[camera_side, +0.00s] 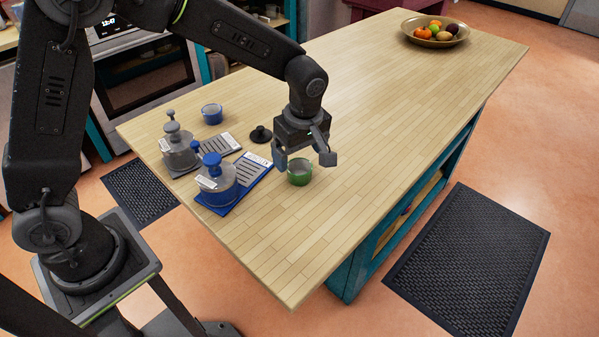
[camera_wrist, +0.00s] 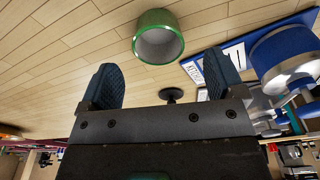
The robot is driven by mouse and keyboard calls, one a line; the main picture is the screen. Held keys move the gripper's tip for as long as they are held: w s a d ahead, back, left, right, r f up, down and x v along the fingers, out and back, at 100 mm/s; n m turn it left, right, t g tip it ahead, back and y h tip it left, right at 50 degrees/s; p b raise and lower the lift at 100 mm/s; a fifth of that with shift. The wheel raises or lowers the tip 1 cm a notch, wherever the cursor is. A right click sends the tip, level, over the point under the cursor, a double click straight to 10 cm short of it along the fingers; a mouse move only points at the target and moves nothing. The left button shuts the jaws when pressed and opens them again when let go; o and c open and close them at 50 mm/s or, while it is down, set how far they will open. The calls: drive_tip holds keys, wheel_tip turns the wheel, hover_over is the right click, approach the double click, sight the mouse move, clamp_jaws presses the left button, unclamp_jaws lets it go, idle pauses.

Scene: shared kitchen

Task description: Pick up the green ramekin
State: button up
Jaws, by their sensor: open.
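The green ramekin (camera_side: 299,174) stands upright and looks empty on the wooden counter, just right of a blue tray. In the wrist view the green ramekin (camera_wrist: 158,38) shows ahead of the fingers, with its pale inside visible. My gripper (camera_side: 305,160) is open and empty, its fingers above and around the ramekin's place in the side view. In the wrist view the gripper's two fingers (camera_wrist: 160,85) are wide apart and the ramekin lies beyond their tips, not between them. I cannot tell the exact height of the fingertips above the counter.
A blue tray (camera_side: 258,169) with a blue-knobbed glass pot (camera_side: 216,180) and a grey tray (camera_side: 220,144) with a grey-knobbed pot (camera_side: 180,152) stand at left. A blue ramekin (camera_side: 212,114), a small black object (camera_side: 261,134) and a fruit bowl (camera_side: 435,31) stand farther back. The counter's right side is clear.

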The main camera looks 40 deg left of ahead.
sight(299, 169)
drive_tip(key=shift+w+a+f, duration=0.1)
drive_tip(key=shift+f, duration=2.55)
drive_tip(key=c, duration=1)
